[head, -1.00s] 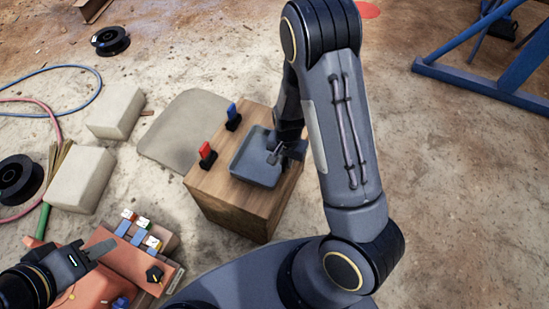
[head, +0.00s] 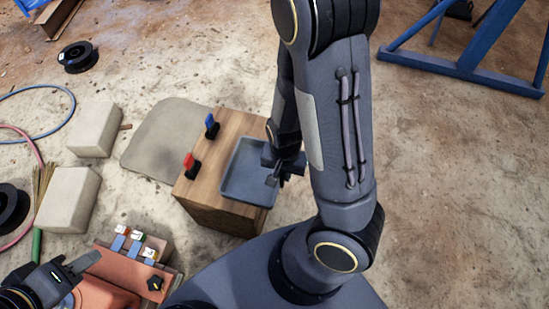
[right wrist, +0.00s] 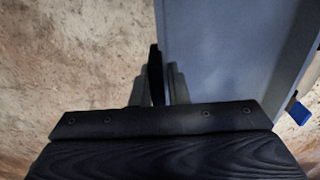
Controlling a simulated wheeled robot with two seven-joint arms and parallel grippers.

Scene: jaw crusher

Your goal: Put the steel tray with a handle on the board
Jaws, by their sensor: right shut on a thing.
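The grey steel tray (head: 247,172) is over the right part of the wooden block's top and reaches past its right edge. I cannot tell whether it touches the block. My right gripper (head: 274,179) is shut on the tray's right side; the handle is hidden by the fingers. In the right wrist view the tray (right wrist: 235,55) fills the upper right, and the right gripper (right wrist: 165,80) is at its edge. A flat beige sheet (head: 165,140), possibly the board, lies on the ground left of the block. My left gripper (head: 88,262) is at lower left, its opening unclear.
The wooden block (head: 205,185) carries a red switch (head: 190,163) and a blue one (head: 211,127). Pale blocks (head: 94,130) and an orange control box (head: 120,265) stand left. A blue frame (head: 465,70) is at upper right. Ground on the right is clear.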

